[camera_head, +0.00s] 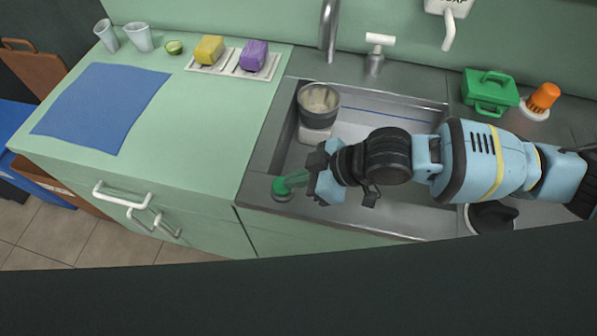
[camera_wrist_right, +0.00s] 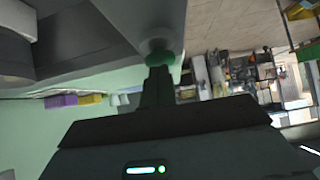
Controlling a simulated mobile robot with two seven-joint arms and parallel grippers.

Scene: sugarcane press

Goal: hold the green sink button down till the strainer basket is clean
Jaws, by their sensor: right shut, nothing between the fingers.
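The green sink button (camera_head: 280,187) sits on a round metal base at the sink's front left corner. My right gripper (camera_head: 290,182) is shut and empty, with its fingertips at the button. In the right wrist view the shut fingers (camera_wrist_right: 157,80) end against the green button (camera_wrist_right: 158,58); how far it is pressed I cannot tell. The strainer basket (camera_head: 319,109) stands upright at the sink's back left, on a pale block (camera_head: 314,135). Its inside looks beige and speckled. My left gripper is not in view.
The sink (camera_head: 350,205) lies under my right arm. A tap (camera_head: 329,30) and a white-handled fitting (camera_head: 376,60) stand behind it. A green box (camera_head: 490,92) and orange brush (camera_head: 542,98) are at right. Yellow (camera_head: 209,49) and purple (camera_head: 253,55) sponges and a blue mat (camera_head: 103,108) lie left.

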